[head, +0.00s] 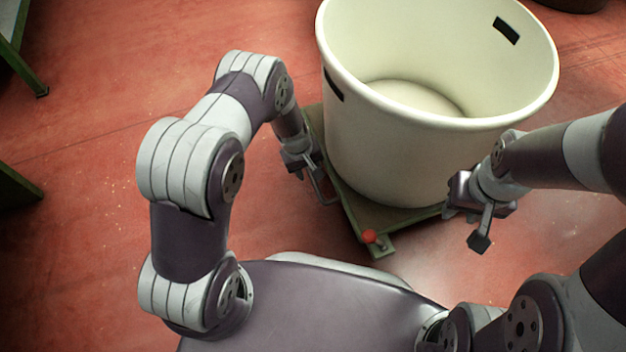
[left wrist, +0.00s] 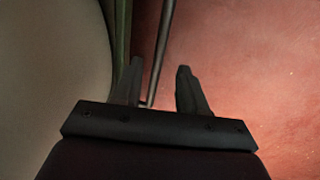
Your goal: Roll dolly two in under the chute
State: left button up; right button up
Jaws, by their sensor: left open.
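A green dolly (head: 350,212) stands on the red floor and carries a large cream tub (head: 375,150); no number shows on it. My left gripper (head: 318,185) is at the dolly's left side, beside a thin metal bar (head: 326,199). In the left wrist view my left gripper (left wrist: 160,68) is open, and the bar (left wrist: 162,45) runs between its fingers in the picture; contact cannot be told. My right gripper (head: 472,228) is near the dolly's right front edge; its jaw opening is unclear. No chute shows.
The tub is open on top and looks empty, with dark handle slots. Green metal frames (head: 18,62) stand at the left edge. A dark round object (head: 572,3) shows at the top right. The red floor (head: 80,230) to the left is clear.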

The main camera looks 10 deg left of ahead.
aim_at(314, 180)
pick_arm(q)
jog(key=f, duration=0.1)
jog(key=f+b, duration=0.1)
jog(key=f, duration=0.1)
jog(key=d+f+b, duration=0.1)
jog(key=f, duration=0.1)
jog(key=shift+w+f, duration=0.15)
jog(key=shift+w, duration=0.15)
pick_arm(e)
notch_tip(314, 180, down, 4)
jog(key=shift+r, duration=0.2)
pick_arm(q)
grip_shut()
